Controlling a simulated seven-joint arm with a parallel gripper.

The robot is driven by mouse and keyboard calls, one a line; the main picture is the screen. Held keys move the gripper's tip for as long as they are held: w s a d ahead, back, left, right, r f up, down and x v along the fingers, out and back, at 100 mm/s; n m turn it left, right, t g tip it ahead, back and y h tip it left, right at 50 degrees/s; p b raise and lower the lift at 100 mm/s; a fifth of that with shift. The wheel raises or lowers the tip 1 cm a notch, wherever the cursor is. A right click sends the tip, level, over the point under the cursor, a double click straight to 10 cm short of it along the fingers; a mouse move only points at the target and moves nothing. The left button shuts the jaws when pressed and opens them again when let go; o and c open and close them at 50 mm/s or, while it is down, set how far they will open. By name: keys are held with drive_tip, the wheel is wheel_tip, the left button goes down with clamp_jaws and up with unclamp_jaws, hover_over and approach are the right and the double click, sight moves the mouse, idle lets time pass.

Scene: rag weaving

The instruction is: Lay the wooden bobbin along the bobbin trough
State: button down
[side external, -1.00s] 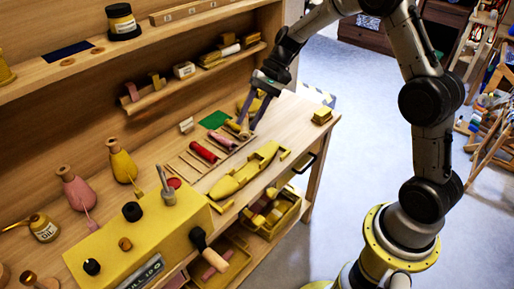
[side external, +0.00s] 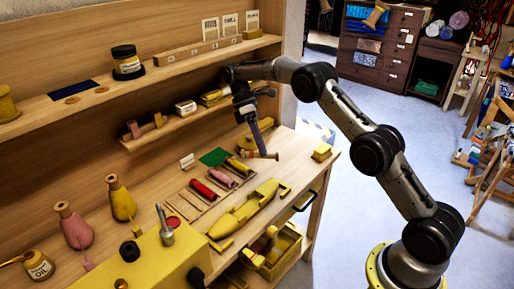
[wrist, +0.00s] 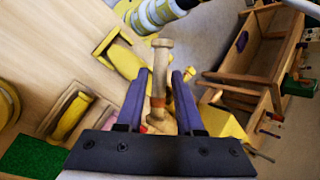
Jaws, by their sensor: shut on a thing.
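My gripper (side external: 257,150) is shut on the wooden bobbin (side external: 263,155), holding it roughly level above the right end of the bench. In the wrist view the bobbin (wrist: 160,70) stands lengthwise between my two purple fingers (wrist: 158,95), its flared end pointing away and a reddish band near the fingers. A slotted wooden rack (side external: 189,202) with red, pink and yellow bobbins lies left of my gripper. A yellow boat-shaped piece (side external: 245,208) with a long hollow lies in front of the rack. I cannot tell for certain which is the bobbin trough.
A green mat (side external: 214,157) lies behind the rack. A narrow wall ledge (side external: 175,127) carries several small items. A yellow block (side external: 322,152) sits at the bench's right end. A yellow box (side external: 172,255) with a grey lever stands at the front left.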

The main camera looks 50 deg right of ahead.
drive_tip(key=w+f+n+t+h, duration=0.25)
drive_tip(key=w+n+h, duration=0.45)
drive_tip(key=n, duration=0.7)
drive_tip(key=n+t, duration=1)
drive_tip(key=n, duration=0.5)
hover_over(180, 209)
drive_tip(key=shift+f+g+h, duration=0.25)
drive_tip(key=shift+f+h, duration=0.05)
drive_tip(key=shift+f, duration=1.4)
drive_tip(key=shift+f, duration=3.4)
